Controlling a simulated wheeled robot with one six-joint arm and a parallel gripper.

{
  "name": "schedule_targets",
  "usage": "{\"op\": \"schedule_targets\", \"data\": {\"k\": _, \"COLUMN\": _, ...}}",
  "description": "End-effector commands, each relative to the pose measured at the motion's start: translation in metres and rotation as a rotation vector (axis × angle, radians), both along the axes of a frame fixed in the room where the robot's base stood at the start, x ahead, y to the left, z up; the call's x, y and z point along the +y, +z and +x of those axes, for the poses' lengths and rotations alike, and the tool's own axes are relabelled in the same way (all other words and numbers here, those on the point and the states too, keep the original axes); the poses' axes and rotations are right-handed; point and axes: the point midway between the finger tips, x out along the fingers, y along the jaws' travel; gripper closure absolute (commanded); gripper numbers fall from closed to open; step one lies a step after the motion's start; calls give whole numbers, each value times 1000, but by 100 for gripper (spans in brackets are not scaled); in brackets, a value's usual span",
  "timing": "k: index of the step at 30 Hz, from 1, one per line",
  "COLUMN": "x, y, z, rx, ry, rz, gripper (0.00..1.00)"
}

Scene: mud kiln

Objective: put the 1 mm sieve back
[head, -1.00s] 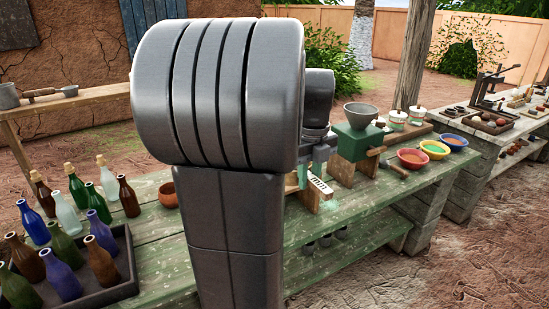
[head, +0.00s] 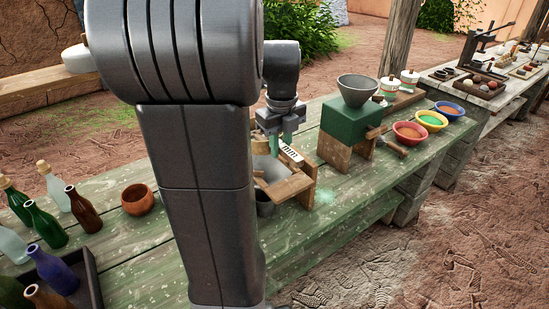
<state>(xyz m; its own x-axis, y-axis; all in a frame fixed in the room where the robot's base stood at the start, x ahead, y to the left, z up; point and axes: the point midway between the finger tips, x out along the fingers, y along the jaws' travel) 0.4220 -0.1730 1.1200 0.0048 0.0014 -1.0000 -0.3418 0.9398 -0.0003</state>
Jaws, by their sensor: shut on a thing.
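My gripper (head: 277,143) points down over the green bench (head: 345,200), right of my large grey arm links. Its fingers are shut on what looks like the 1 mm sieve (head: 267,168), a round grey piece partly hidden by my arm. It is beside a small wooden stand (head: 297,187), and a white strip with dark marks (head: 291,153) shows just right of the fingers. I cannot read the mark on the sieve or tell whether it touches the stand. A grey round vessel (head: 265,203) shows below, also partly hidden.
A green box mill with a grey funnel (head: 357,90) stands right of the stand. Red (head: 409,134), yellow (head: 432,121) and blue (head: 449,110) bowls line up beyond. A brown bowl (head: 137,200) and several bottles (head: 83,208) stand at left. The front right bench top is bare.

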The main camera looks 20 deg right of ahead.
Motion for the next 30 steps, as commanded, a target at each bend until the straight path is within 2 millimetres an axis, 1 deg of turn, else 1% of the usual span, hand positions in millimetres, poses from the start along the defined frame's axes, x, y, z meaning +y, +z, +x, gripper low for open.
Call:
{"op": "schedule_targets", "data": {"k": 1, "x": 0, "y": -8, "z": -1, "rx": 2, "ry": 0, "rz": 0, "gripper": 100}}
{"op": "schedule_targets", "data": {"k": 5, "x": 0, "y": -20, "z": 0, "rx": 1, "ry": 0, "rz": 1, "gripper": 100}}
{"op": "schedule_targets", "data": {"k": 9, "x": 0, "y": -39, "z": -1, "rx": 4, "ry": 0, "rz": 1, "gripper": 100}}
{"op": "schedule_targets", "data": {"k": 13, "x": 0, "y": -54, "z": -1, "rx": 2, "ry": 0, "rz": 0, "gripper": 100}}
{"op": "schedule_targets", "data": {"k": 22, "x": 0, "y": -56, "z": 0, "rx": -1, "ry": 0, "rz": -1, "gripper": 100}}
{"op": "schedule_targets", "data": {"k": 29, "x": 0, "y": -64, "z": 0, "rx": 0, "ry": 0, "rz": 0, "gripper": 100}}
{"op": "schedule_targets", "data": {"k": 30, "x": 0, "y": -63, "z": 0, "rx": 0, "ry": 0, "rz": 0, "gripper": 73}}
